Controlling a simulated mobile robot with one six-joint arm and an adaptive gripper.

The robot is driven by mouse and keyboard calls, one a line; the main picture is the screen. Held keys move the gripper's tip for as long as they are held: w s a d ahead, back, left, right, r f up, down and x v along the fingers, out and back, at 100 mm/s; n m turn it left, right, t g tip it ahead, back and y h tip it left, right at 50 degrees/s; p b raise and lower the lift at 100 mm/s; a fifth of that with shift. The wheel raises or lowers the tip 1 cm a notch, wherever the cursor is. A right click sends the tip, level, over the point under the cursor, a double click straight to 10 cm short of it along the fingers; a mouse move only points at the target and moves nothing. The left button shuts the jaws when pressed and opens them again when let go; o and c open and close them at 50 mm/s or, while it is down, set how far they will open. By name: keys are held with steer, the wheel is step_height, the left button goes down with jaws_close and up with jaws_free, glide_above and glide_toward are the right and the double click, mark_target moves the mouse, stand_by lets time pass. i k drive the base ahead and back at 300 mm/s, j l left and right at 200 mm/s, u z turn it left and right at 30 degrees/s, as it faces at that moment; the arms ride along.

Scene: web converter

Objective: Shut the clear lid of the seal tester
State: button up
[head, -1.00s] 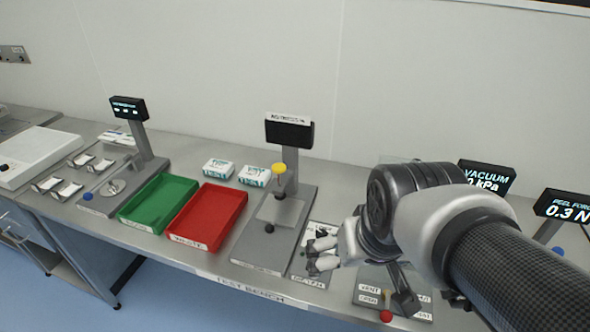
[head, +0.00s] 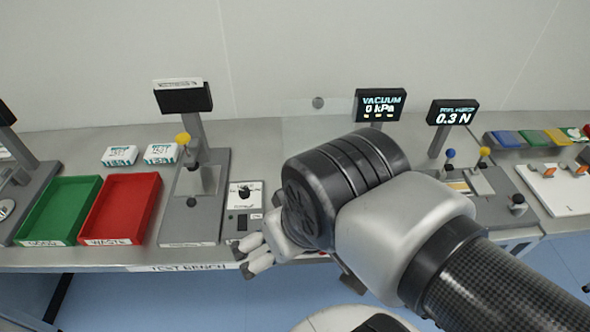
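The seal tester's clear lid (head: 300,128) stands raised as a faint see-through panel against the wall, with a dark round knob (head: 318,102) near its top. The VACUUM display (head: 380,105), reading 0 kPa, stands just right of the lid. My arm hides most of the tester body and the lid's lower edge. My gripper (head: 253,254) is at the bench's front edge, left of and nearer than the lid. Its two fingertips are apart with nothing seen between them. It is not touching the lid.
A small control panel with a black knob (head: 243,192) lies just behind my fingers. Left of it are a press with a yellow knob (head: 184,138), a red tray (head: 122,205) and a green tray (head: 58,208). A peel tester display (head: 453,112) stands to the right.

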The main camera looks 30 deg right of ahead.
mark_target(318, 102)
steer(key=z, duration=0.9)
steer(key=i+l, duration=0.5)
steer(key=i, duration=0.05)
